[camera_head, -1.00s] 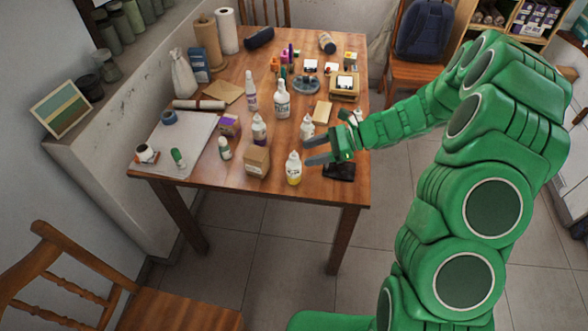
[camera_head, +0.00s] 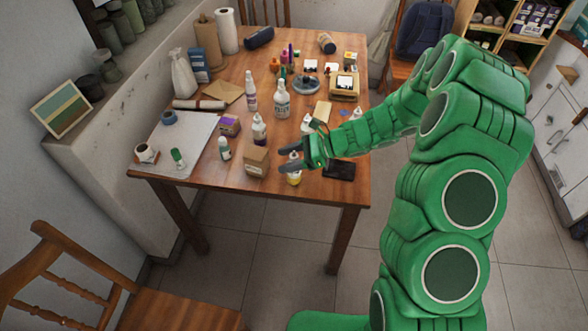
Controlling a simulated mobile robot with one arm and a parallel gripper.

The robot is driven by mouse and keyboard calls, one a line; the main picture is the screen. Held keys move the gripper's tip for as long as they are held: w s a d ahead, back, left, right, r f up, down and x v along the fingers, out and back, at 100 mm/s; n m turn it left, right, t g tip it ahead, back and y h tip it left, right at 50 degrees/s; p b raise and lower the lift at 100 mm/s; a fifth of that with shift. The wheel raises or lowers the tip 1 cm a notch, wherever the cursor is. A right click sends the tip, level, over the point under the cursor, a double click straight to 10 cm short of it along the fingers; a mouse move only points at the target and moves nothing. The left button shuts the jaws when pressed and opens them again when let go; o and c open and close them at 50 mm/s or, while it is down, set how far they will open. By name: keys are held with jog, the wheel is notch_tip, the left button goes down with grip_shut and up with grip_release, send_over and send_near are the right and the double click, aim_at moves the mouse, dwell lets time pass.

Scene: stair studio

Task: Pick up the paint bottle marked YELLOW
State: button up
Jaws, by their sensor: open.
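A small white bottle with yellow on its lower part (camera_head: 294,181) stands upright near the front edge of the wooden table (camera_head: 325,190). Its lettering is too small to read. My gripper (camera_head: 284,159) is open, and its fingers point left at the bottle. The fingers cover the upper part of the bottle in this view. I cannot tell whether they are around it or only above or in front of it, nor whether they touch it.
A cardboard box (camera_head: 256,161) stands close on the left. A purple-marked bottle (camera_head: 259,129) and a large white bottle (camera_head: 282,100) stand behind. A dark flat object (camera_head: 339,171) lies to the right. The front table strip is mostly clear.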

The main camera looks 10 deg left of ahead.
grip_shut()
dwell(0.3)
dwell(0.3)
